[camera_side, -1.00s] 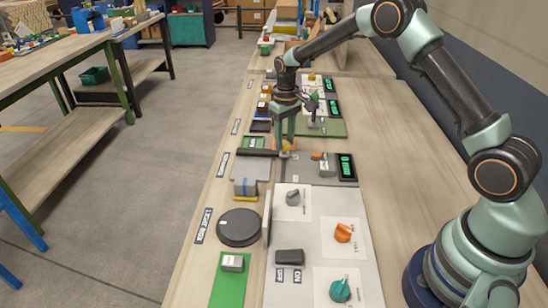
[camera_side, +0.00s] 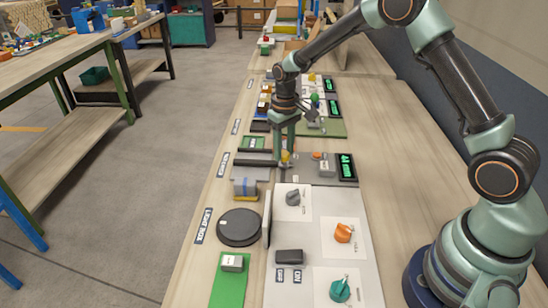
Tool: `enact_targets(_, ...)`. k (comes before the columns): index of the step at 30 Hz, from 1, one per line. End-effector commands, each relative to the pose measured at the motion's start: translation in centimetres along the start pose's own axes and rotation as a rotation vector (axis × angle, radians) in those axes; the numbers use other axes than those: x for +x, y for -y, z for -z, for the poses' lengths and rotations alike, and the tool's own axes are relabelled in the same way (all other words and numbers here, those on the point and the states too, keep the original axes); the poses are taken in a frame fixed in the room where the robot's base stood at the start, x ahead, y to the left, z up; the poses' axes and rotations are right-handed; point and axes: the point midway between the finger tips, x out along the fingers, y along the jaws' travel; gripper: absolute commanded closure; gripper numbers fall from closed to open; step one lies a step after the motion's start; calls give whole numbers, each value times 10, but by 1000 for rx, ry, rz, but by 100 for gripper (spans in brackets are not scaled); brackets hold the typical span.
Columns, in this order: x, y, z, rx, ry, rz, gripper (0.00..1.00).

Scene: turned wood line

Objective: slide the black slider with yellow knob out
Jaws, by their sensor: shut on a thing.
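The black slider (camera_side: 255,163) is a dark bar lying across the grey unit on the bench, left of my gripper. Its small yellow knob (camera_side: 286,157) shows at the right end of the bar. My gripper (camera_side: 284,160) points down over the unit and is shut on the yellow knob. The fingers hide part of the knob and of the bar's right end. A green-lit display (camera_side: 346,167) stands at the right end of the same unit.
A grey box (camera_side: 244,182) sits in front of the bar. Nearer are a black round disc (camera_side: 239,227), an upright white plate (camera_side: 266,218) and a white panel with knobs (camera_side: 325,225). Other stations stand behind my gripper. The bench right of the display is clear.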

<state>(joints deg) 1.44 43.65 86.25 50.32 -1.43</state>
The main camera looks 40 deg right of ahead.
Motion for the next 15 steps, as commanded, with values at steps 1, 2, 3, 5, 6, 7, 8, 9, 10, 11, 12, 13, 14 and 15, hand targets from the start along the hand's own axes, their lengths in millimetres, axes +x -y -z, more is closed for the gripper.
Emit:
enact_targets(1, -3, 9, -5, -5, -7, 0, 100)
enact_targets(2, -3, 12, -9, -5, -8, 0, 100)
enact_targets(3, -3, 17, -13, -4, -9, 0, 100)
enact_targets(5, -3, 23, -19, -5, -9, 0, 100)
enact_targets(6, -2, 25, -22, -4, -9, 0, 100)
enact_targets(7, -2, 27, -24, -3, -10, 0, 100)
enact_targets(8, -2, 28, -25, -3, -11, 0, 100)
enact_targets(9, -2, 30, -26, -2, -12, 0, 100)
enact_targets(10, -2, 30, -27, -2, -12, 0, 100)
enact_targets(11, -2, 31, -27, -2, -12, 0, 100)
enact_targets(12, -2, 31, -28, -2, -12, 0, 100)
enact_targets(13, -2, 31, -28, -1, -12, 0, 100)
enact_targets(14, -2, 31, -28, -1, -12, 0, 100)
enact_targets(15, -2, 31, -27, -1, -13, 0, 100)
